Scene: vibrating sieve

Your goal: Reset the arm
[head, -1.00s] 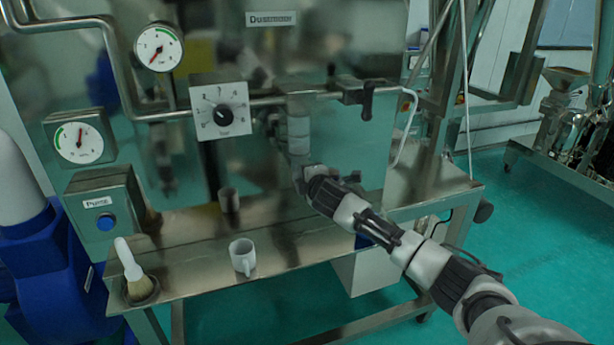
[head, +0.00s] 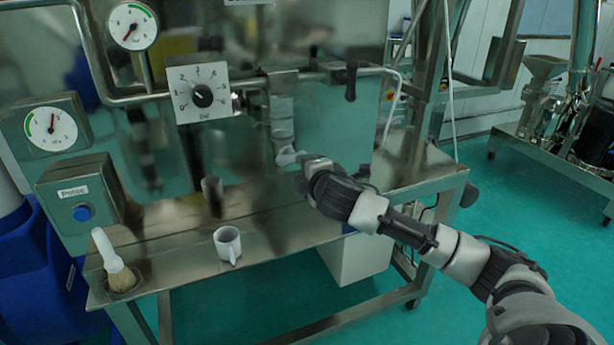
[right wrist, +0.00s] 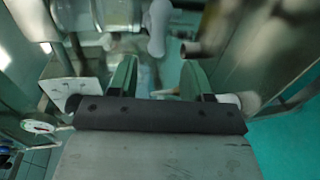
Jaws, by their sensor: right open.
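My right arm comes in from the lower right in the head view and reaches to the front of the steel machine (head: 330,125). Its gripper is hard to make out there, at the far end of the arm. In the right wrist view my right gripper (right wrist: 158,82) is open, its two dark fingers apart, and I see nothing held between them. A pale rounded handle-like part (right wrist: 157,28) shows beyond the fingers. My left gripper is not in view.
A white mug (head: 228,244) and a white-handled brush (head: 113,262) stand on the machine's steel ledge (head: 180,265). A dial knob (head: 202,96), gauges (head: 133,26) and a blue button box (head: 80,208) are at the left. Green floor (head: 500,220) is open at the right.

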